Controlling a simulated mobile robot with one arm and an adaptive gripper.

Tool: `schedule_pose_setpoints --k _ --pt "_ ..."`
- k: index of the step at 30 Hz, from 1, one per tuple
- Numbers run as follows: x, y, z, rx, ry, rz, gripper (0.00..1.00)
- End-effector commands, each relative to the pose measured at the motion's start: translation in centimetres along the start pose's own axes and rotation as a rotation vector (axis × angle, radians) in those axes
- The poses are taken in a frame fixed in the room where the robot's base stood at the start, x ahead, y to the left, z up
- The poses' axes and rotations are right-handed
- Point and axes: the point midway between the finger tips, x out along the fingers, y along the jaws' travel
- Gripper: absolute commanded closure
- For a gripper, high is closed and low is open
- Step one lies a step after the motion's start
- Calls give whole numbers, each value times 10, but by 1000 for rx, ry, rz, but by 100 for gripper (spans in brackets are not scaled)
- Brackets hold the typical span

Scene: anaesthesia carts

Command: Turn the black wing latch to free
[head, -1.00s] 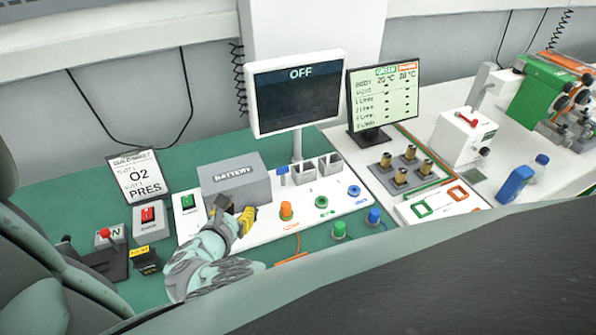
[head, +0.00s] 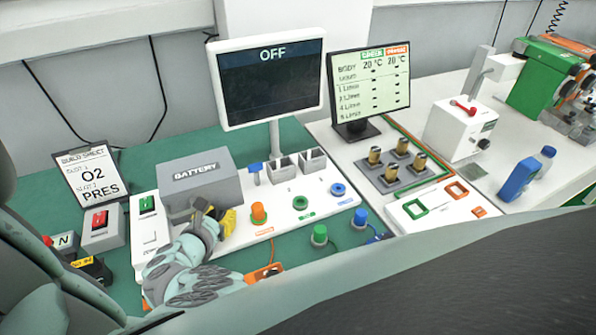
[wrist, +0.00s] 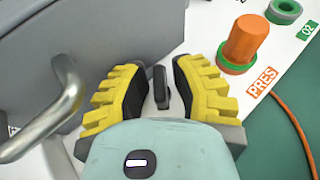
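The black wing latch (wrist: 161,86) stands between my gripper's two fingers in the wrist view, beside the grey battery box (wrist: 110,35). My gripper (wrist: 158,92) is open, with yellow fingers and dark pads on either side of the latch. A narrow gap seems to show on each side, so the pads look apart from it. In the head view my gripper (head: 214,212) is at the front of the box marked BATTERY (head: 202,174). The latch is hidden there behind the gripper.
A grey bar handle (wrist: 48,115) is close to the left finger. An orange plug (wrist: 245,42) labelled PRES stands to the right, with a green ring (wrist: 284,10) beyond. The monitor (head: 270,80) reads OFF.

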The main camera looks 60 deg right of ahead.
Motion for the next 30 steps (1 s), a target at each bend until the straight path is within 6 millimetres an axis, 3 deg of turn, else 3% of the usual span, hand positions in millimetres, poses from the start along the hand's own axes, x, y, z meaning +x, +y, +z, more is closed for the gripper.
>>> schedule_pose_setpoints --k 4,5,14,30 --pt "0 0 0 0 0 0 76" --pt "0 0 0 0 0 0 71" --pt "0 0 0 0 0 -1 100" --pt "0 2 2 29 -2 -58 100"
